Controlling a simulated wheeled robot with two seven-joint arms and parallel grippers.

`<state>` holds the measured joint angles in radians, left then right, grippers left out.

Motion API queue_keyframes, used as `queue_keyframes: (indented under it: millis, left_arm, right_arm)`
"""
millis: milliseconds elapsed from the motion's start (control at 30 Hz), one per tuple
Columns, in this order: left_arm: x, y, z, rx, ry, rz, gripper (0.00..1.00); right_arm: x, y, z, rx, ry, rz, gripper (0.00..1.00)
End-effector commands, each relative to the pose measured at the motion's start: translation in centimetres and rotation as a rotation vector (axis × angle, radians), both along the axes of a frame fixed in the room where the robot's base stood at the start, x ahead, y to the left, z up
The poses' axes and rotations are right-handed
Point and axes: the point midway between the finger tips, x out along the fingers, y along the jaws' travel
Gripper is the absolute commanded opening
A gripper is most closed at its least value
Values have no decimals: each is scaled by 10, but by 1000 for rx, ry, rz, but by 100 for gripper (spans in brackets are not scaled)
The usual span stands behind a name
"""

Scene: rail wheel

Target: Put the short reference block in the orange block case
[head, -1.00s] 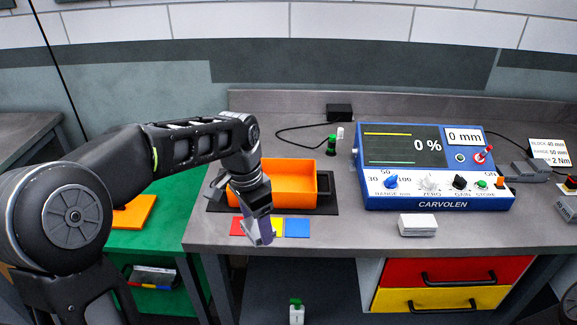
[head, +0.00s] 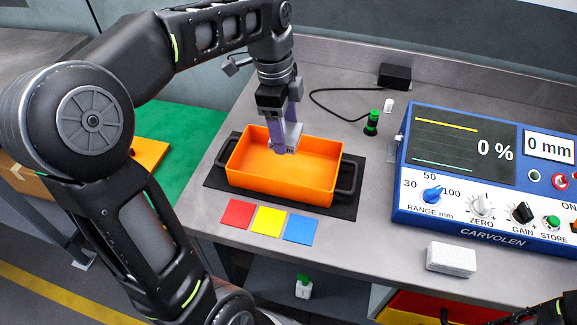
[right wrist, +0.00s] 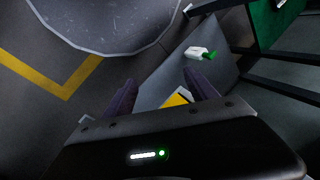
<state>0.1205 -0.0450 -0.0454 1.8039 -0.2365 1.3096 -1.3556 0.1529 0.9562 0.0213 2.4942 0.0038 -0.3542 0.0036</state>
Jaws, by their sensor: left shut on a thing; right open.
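The orange block case (head: 318,187) is an open tray with dark handles on a black mat, left of the blue meter. My left gripper (head: 284,150) points down over the case's back part, with its fingertips at about the opening. It is shut on a pale grey block (head: 294,134), taken to be the short reference block, which the fingers largely hide. I cannot tell whether the block touches the case floor. My right gripper (right wrist: 157,92) is open, with nothing seen between its fingers, low in front of the bench.
Red (head: 237,214), yellow (head: 268,221) and blue (head: 300,229) squares lie before the case. The blue CARVOLEN meter (head: 470,165) and a white block-like item (head: 450,259) are to the right. A green-topped bottle (right wrist: 198,53) stands below the bench.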

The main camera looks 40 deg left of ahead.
Motion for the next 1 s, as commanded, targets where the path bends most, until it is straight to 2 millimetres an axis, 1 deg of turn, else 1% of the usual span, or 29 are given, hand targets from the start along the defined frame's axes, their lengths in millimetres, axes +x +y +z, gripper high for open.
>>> queue_keyframes:
  millis: [67, 167, 400, 500, 833, 933, 1000]
  left_arm:
    - [0, 0, -2, 0, 0, 0, 0]
    - [0, 0, -13, 0, 1, 1, 0]
    - [0, 0, -51, 0, 1, 1, 0]
    - [1, 0, -60, 0, 0, 1, 0]
    - [1, 0, -63, 1, -2, 1, 0]
    - [1, 0, -69, 0, -1, 2, 0]
    - [0, 0, -78, 0, 1, 2, 0]
  right_arm:
    - [0, 0, 1, 0, 0, 0, 67]
    - [0, 0, 2, 0, -1, 0, 67]
    - [0, 0, 6, -2, 1, -1, 67]
    - [0, 0, 6, -2, 2, -1, 67]
    - [0, 0, 6, -2, 2, -1, 67]
    - [0, 0, 7, -2, 2, -1, 67]
    - [-1, 0, 8, -3, 2, -1, 67]
